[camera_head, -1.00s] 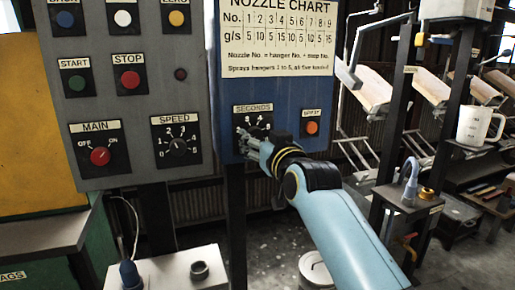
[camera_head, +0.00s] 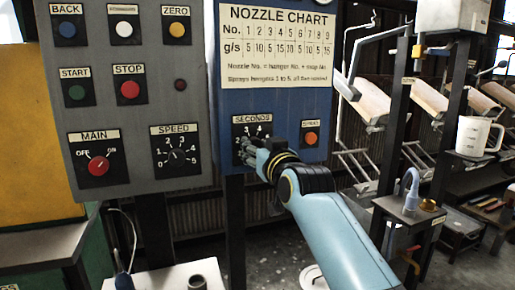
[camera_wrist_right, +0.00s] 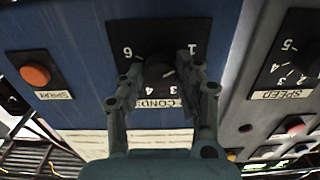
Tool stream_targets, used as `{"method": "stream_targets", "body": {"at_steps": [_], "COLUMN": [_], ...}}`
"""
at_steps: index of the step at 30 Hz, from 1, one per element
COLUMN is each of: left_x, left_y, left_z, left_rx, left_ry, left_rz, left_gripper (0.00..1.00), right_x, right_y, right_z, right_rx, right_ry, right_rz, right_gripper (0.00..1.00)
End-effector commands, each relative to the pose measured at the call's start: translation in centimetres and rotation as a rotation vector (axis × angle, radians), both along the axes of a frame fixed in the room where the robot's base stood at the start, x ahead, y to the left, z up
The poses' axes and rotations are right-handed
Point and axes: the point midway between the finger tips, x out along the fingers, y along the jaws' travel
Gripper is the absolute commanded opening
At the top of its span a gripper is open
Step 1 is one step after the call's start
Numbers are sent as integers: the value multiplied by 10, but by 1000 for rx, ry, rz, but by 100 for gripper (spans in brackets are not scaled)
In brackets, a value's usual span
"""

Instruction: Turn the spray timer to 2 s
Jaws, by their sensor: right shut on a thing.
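The spray timer (camera_head: 238,131) is the dial marked SECONDS on the blue panel. Its black knob shows in the wrist view (camera_wrist_right: 157,68), where the dial is upside down. My right gripper (camera_head: 254,150) covers most of the dial in the head view. In the wrist view my right gripper (camera_wrist_right: 158,76) has one finger on each side of the knob and is shut on it. A small white mark shows on the knob near the 3 side. The 2 is hidden behind a finger, so the exact setting is unclear. My left gripper is not in view.
The orange SPRAY button (camera_head: 311,138) sits right of the timer. The nozzle chart (camera_head: 276,45) is above. The grey panel (camera_head: 140,108) at left carries the SPEED dial (camera_head: 177,157) and red MAIN switch (camera_head: 98,165). A white jug (camera_head: 473,136) stands on a shelf at right.

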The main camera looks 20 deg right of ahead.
Motion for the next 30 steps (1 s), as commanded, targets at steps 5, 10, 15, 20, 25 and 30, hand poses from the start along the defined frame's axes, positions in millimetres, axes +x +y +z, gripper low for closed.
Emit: {"method": "stream_targets", "body": {"at_steps": [5,10,15,20,25,30], "left_x": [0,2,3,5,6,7], "left_y": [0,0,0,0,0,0], "left_z": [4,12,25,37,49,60], "left_rx": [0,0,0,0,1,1], "left_ry": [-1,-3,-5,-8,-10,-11], "left_rz": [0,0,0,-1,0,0], "left_gripper": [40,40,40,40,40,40], "right_x": [0,0,0,0,0,0], "right_y": [0,0,0,0,0,0], "right_z": [1,2,3,3,3,3], "right_rx": [29,109,237,379,525,651], "right_ry": [2,6,10,14,19,23], "right_rz": [0,0,0,0,0,0], "right_gripper": [1,1,1,1,1,1]}}
